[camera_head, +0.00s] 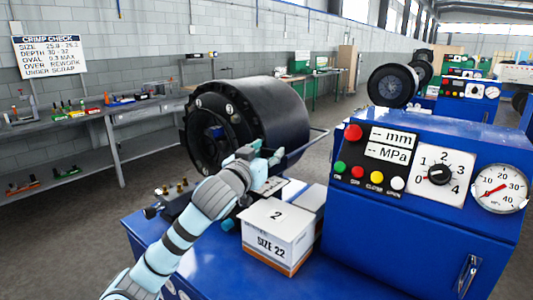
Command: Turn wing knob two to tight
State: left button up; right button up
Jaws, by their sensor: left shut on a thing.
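The black round crimper head (281,112) stands on the blue machine at the middle of the head view. My left arm reaches up from the bottom left. My left gripper (262,160) is at the lower right of the head's front face, shut on a small part that its fingers mostly hide. I take this part to be a wing knob; its number and how far it is turned cannot be read. My right gripper is not in view.
A white box marked 2 and SIZE 22 (277,239) stands on the machine bed, just below the gripper. The blue control cabinet (420,230) blocks the right side. Small brass fittings (172,188) stand left of my arm. A grey workbench (85,118) runs along the wall.

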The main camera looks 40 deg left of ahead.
pick_arm(q)
jog(key=shift+a+f+m+h+b, duration=0.15)
jog(key=shift+a+m+h+b, duration=0.1)
jog(key=shift+m+h+b, duration=0.4)
jog(key=shift+a+m+t+h, duration=0.1)
jog(key=shift+m+t+h, duration=0.3)
jog(key=shift+h, duration=0.65)
jog(key=shift+m+h, duration=0.45)
jog(key=shift+h, duration=0.15)
jog(key=o, duration=1.1)
jog(key=shift+o, duration=0.2)
jog(key=shift+r, duration=0.25)
